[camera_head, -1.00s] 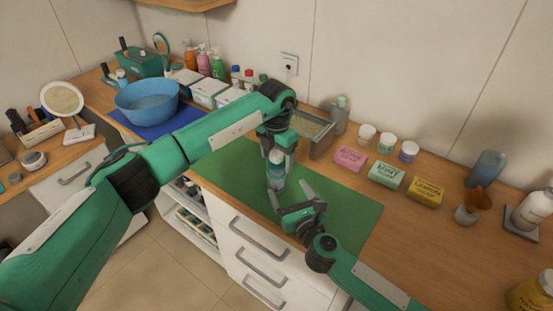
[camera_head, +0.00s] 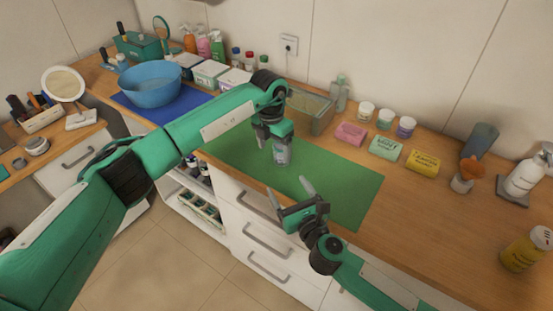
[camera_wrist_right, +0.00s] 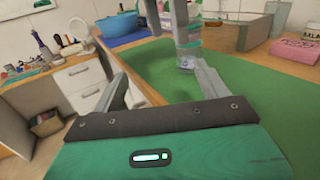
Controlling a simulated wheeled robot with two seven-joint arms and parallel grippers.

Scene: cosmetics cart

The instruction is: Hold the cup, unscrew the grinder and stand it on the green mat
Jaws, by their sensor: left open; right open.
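A small, clear, greyish cup-like piece (camera_head: 282,156) stands upright on the green mat (camera_head: 335,190). It also shows in the right wrist view (camera_wrist_right: 187,62), beyond my right fingers. I cannot tell cup and grinder apart, because its upper part is hidden by my left gripper. My left gripper (camera_head: 275,140) is open and points down, with its fingers at the top of this piece. My right gripper (camera_head: 290,192) is open and empty near the mat's front edge, apart from the piece. Its spread fingers (camera_wrist_right: 158,75) point toward the mat.
A wooden-edged tray (camera_head: 318,122) stands behind the mat. Pink (camera_head: 350,134), mint (camera_head: 386,147) and yellow (camera_head: 422,161) soap boxes lie to its right. A blue bowl (camera_head: 150,95) stands on a blue mat at left. The mat's right part is clear.

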